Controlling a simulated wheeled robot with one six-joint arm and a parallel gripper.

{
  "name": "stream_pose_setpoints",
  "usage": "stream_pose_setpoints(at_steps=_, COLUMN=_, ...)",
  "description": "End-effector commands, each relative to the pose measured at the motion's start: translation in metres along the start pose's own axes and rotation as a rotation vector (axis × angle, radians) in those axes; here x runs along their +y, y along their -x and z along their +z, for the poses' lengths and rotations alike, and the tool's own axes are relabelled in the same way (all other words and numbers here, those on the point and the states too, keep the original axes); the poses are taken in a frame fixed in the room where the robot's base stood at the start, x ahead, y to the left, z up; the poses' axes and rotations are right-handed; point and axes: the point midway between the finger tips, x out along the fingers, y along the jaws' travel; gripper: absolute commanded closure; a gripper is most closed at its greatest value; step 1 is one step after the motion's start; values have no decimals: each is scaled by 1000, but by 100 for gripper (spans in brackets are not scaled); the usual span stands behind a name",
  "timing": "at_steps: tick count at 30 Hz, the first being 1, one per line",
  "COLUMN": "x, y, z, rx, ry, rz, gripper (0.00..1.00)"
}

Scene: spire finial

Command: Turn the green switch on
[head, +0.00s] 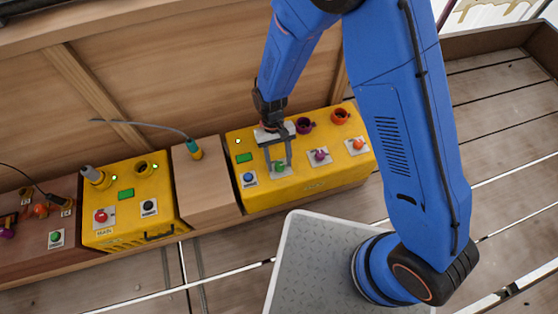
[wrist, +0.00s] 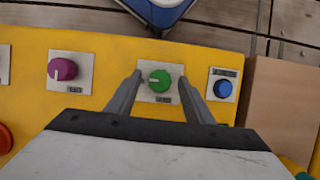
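The green switch is a round green knob (wrist: 160,80) on a white plate on a yellow control box. In the wrist view it sits between and just beyond the two open fingers of my gripper (wrist: 164,88). In the head view the green knob (head: 279,166) shows between the fingertips of my gripper (head: 279,168). The gripper points down at the panel and is open, with a gap on each side of the knob in the wrist view. I cannot tell how far the fingertips are above the plate. The knob's pointer mark is at its left side in the wrist view.
On the same yellow box (head: 310,189) are a blue button (head: 248,178) on one side and a purple knob (head: 320,155) and an orange knob (head: 358,143) on the other. Two raised sockets stand behind. Another yellow box (head: 125,225) is at left.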

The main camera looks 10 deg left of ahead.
Motion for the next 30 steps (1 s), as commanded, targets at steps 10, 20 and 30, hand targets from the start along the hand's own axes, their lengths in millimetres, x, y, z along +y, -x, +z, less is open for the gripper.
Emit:
stream_pose_setpoints(at_steps=10, x=0, y=22, z=0, rx=2, ry=0, rz=-1, gripper=53)
stream_pose_setpoints(at_steps=20, x=0, y=88, z=-1, rx=4, ry=0, rz=-2, gripper=53)
stream_pose_setpoints(at_steps=30, x=0, y=150, z=-1, rx=3, ry=0, rz=-1, gripper=53)
